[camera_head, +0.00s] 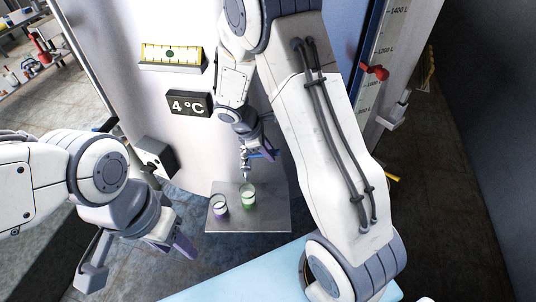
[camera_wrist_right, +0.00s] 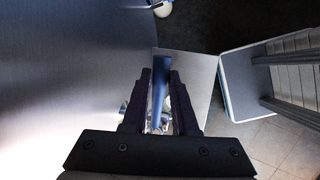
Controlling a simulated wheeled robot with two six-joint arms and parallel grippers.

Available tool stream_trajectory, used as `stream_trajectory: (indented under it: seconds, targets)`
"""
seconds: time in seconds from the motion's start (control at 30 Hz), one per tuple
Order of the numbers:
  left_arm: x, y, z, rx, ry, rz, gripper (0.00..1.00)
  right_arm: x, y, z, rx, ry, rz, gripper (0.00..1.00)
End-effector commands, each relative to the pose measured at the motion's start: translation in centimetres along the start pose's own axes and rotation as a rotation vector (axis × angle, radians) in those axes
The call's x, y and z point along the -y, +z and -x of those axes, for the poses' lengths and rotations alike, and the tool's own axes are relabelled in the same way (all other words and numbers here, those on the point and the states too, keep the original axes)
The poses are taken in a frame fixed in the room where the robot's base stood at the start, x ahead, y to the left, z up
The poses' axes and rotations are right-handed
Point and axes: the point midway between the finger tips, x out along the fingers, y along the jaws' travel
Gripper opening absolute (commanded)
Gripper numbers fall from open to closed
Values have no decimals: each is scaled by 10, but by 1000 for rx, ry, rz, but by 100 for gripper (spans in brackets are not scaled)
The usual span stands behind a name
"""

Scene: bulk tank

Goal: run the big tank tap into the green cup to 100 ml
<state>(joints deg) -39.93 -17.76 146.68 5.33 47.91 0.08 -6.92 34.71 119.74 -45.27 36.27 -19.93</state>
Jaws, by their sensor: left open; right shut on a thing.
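The green cup (camera_head: 249,200) stands on a grey metal shelf (camera_head: 268,222) in front of the big tank (camera_head: 190,125). The tank tap (camera_head: 244,165) hangs just above the cup. White shows in the upper part of the cup; its level against any marks is too small to read. My right gripper (camera_head: 260,150) is at the tap. In the right wrist view the gripper (camera_wrist_right: 161,92) is shut on the blue tap handle (camera_wrist_right: 162,68). My left gripper (camera_head: 140,257) is open and empty, left of the shelf and apart from it.
A purple-marked cup (camera_head: 219,206) stands just left of the green cup. A 4 °C display (camera_head: 189,104) and a yellow level (camera_head: 171,54) are on the tank. A litre scale with a red marker (camera_head: 375,72) is at right. A pale blue surface (camera_head: 240,280) lies in front.

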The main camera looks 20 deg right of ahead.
Motion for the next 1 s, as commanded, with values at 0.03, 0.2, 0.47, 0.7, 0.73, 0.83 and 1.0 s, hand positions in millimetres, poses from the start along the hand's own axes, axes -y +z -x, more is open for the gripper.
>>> stream_trajectory:
  seconds: [0.03, 0.2, 0.47, 0.7, 0.73, 0.83, 1.0]
  targets:
    - [0, 0, 0, 0, 0, 0, 50, -3, 0, 1, -2, 7, 1, 0]
    - [0, 0, 0, 0, 0, 0, 50, -3, 0, 1, -2, 6, -1, 57]
    - [0, 0, 0, 0, 0, 0, 50, -2, 0, 1, -1, 3, -2, 57]
    - [0, 0, -3, 0, 0, 0, 50, -3, -2, 25, -4, 8, -3, 57]
    - [0, 0, -4, 0, 0, 0, 50, -2, -1, 31, -5, 8, -3, 57]
    - [0, 0, -7, 0, 0, 1, 50, -3, -2, 51, -5, 10, -3, 57]
    - [1, 1, -11, 0, 0, 2, 50, -2, -2, 82, -5, 8, -2, 57]
